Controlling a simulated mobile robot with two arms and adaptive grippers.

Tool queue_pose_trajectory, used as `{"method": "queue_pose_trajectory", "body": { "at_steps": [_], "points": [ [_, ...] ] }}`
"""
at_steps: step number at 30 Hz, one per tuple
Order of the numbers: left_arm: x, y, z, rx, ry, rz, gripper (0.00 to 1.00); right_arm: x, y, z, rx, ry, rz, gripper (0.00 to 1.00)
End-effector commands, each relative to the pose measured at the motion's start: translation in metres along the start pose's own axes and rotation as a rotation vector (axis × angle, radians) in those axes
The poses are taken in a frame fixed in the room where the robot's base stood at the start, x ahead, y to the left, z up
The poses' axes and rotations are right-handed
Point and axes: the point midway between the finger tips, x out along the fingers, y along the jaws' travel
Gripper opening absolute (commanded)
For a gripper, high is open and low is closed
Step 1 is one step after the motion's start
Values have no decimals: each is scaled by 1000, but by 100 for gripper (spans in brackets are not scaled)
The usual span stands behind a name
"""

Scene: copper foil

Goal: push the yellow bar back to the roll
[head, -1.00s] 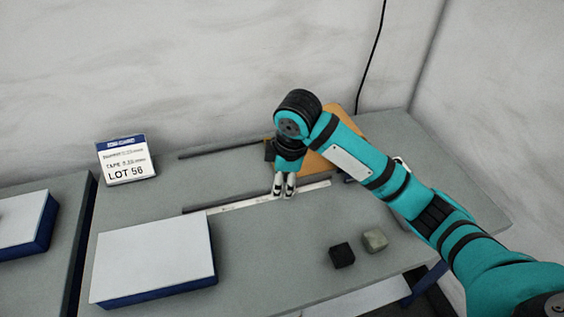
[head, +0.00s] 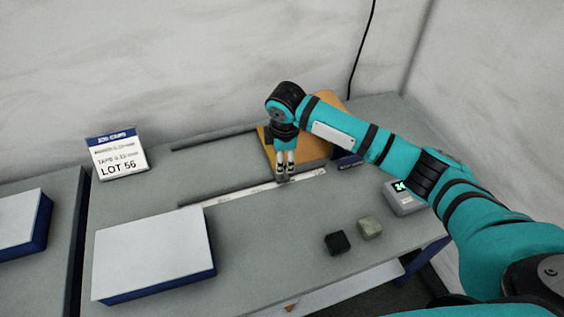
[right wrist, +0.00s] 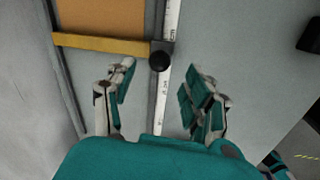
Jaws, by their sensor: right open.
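The yellow bar (right wrist: 100,43) lies across the orange copper foil (right wrist: 100,18) in the right wrist view, with a round black knob (right wrist: 159,58) at its end beside the white ruler (right wrist: 166,100). In the head view the bar (head: 264,144) shows at the foil's left edge, partly hidden by my right wrist. My right gripper (right wrist: 158,78) is open and empty, its fingers on either side of the ruler line, with the knob just beyond the gap between the tips. In the head view this gripper (head: 285,176) points down over the ruler. My left gripper is not in view.
A black cube (head: 337,243) and a grey-green cube (head: 370,228) sit near the front edge. A grey device with a lit display (head: 405,201) stands at the right, partly behind my arm. A white-topped box (head: 155,252) and a lot sign (head: 118,156) are at the left.

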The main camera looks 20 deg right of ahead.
Motion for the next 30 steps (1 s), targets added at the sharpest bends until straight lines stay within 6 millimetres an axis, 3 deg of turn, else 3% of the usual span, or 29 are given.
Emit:
{"method": "queue_pose_trajectory", "body": {
  "at_steps": [3, 9, 20, 30],
  "points": [
    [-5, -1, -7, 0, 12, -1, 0, 22, -1, 0, 0, -1, -3, 53],
    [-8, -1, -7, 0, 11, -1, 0, 45, 0, 0, 0, -1, 0, 53],
    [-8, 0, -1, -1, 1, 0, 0, 52, 0, -1, -1, 1, 1, 53],
    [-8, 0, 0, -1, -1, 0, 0, 51, 0, -1, 0, 1, 1, 11]
  ]
}}
